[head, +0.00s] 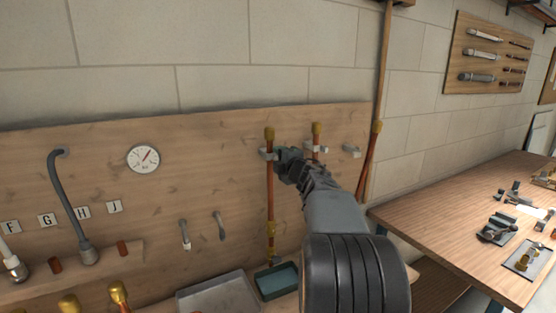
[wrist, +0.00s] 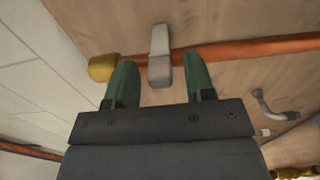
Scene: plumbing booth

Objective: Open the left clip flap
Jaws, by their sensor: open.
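The left clip (head: 266,154) is a pale grey clip on the wooden board, at the upper part of the left copper pipe (head: 270,195). In the wrist view the clip's grey flap (wrist: 160,72) lies across the copper pipe (wrist: 245,52), next to the yellow end cap (wrist: 103,67). My gripper (head: 282,160) is open at this clip. In the wrist view its two green fingers (wrist: 160,66) stand on either side of the flap, with visible gaps. I cannot tell whether they touch the pipe. In the head view, my gripper and arm hide part of the area right of the clip.
A second pipe with a yellow cap (head: 317,128) stands to the right, partly behind my arm. Another clip (head: 352,150) and a leaning copper pipe (head: 370,160) are farther right. A green tray (head: 277,282) sits below. A workbench (head: 440,205) is at right.

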